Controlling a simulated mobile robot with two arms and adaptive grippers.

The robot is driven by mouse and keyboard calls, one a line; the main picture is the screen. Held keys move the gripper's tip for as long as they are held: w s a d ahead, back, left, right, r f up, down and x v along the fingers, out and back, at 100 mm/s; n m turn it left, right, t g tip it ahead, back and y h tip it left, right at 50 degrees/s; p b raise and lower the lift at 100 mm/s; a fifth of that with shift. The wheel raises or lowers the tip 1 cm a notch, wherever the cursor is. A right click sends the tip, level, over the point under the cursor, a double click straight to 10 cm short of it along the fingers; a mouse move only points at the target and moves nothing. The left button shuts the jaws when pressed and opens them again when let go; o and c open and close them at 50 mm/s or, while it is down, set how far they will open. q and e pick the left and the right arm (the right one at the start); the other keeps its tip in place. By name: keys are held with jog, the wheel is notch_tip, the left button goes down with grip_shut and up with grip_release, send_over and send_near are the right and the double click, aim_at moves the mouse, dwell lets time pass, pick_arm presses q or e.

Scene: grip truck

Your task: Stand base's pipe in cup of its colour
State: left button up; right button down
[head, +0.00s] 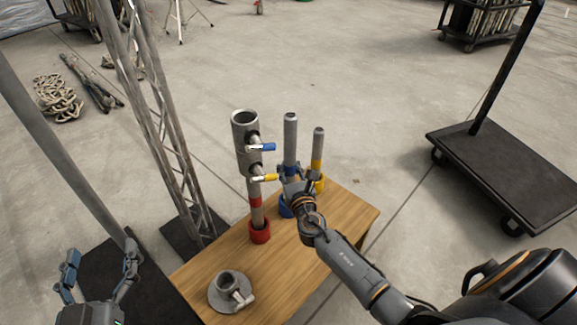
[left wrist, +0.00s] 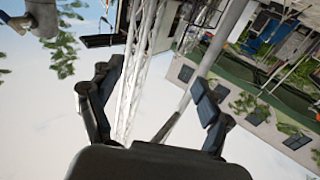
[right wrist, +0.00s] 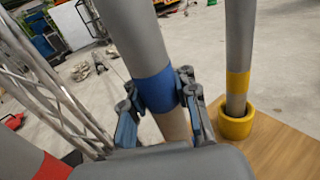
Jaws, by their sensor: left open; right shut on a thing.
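A grey pipe with a blue band (head: 290,132) stands nearly upright at the blue cup (head: 284,207); its lower end is hidden behind my right gripper (head: 297,180). That gripper is shut on the pipe at its blue band (right wrist: 158,90). The yellow-banded pipe (head: 317,150) stands in the yellow cup (head: 320,185). The red-banded pipe (head: 256,202) stands in the red cup (head: 260,233), with wide grey sleeves with blue and yellow levers around its upper part. A round grey base (head: 217,300) with an empty socket sits at the near left of the table. My left gripper (head: 100,255) is open and empty, left of the table.
The wooden table (head: 290,265) is clear at its near middle. A black cart (head: 505,165) stands to the right. Coiled rope (head: 57,100) lies on the floor behind.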

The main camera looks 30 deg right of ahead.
jog(key=shift+w+f+h+b, duration=0.15)
jog(key=shift+f+h+b, duration=0.2)
jog(key=shift+f, duration=0.15)
jog(key=shift+f+m+h+b, duration=0.25)
jog(key=shift+f+m+b, duration=0.1)
jog(key=shift+f+m, duration=0.1)
pick_arm(q)
notch_tip(320, 180, up, 7)
jog(key=s+t+h, duration=0.1)
jog(key=t, duration=0.3)
jog(key=shift+s+d+h, duration=0.15)
jog(key=shift+d+h, duration=0.2)
jog(key=shift+h, duration=0.05)
jog(key=shift+s+r+t+b, duration=0.3)
jog(key=shift+s+r+t, duration=0.2)
jog(key=shift+r+t, duration=0.15)
pick_arm(e)
jog(key=shift+f, duration=0.35)
dwell(0.5)
jog(key=c, duration=0.9)
grip_release()
jog(key=shift+c, duration=0.2)
pick_arm(q)
jog(key=shift+r, duration=0.1)
pick_arm(e)
jog(key=shift+f, duration=0.15)
jog(key=v, duration=1.2)
jog(key=shift+r, duration=0.35)
